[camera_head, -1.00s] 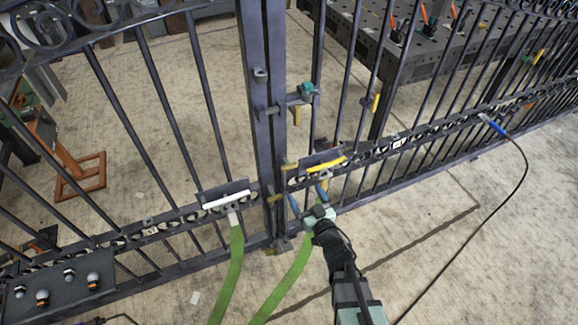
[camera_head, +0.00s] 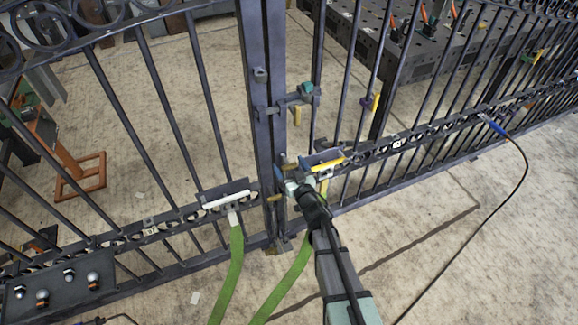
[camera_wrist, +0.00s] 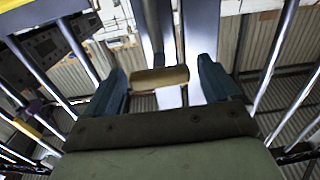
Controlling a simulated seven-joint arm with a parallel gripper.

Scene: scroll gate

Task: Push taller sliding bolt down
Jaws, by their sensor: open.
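My gripper (camera_head: 294,162) is open at the middle post of the gate, with its fingers pointing up. In the wrist view a brass cylindrical handle (camera_wrist: 160,77) lies crosswise between the two open fingers, a little beyond the palm. I cannot tell whether either finger touches it. In the head view a brass knob (camera_head: 290,167) shows at the fingers, partly hidden by them. Another brass knob (camera_head: 274,198) sits lower on the post. I cannot tell for certain which knob belongs to the taller sliding bolt.
The dark metal gate post (camera_head: 262,100) stands beside my gripper. A latch with a teal part (camera_head: 306,90) is above. A yellow handle (camera_head: 328,164) is close on the right, a white handle (camera_head: 226,200) on the left. Green straps (camera_head: 236,262) hang below.

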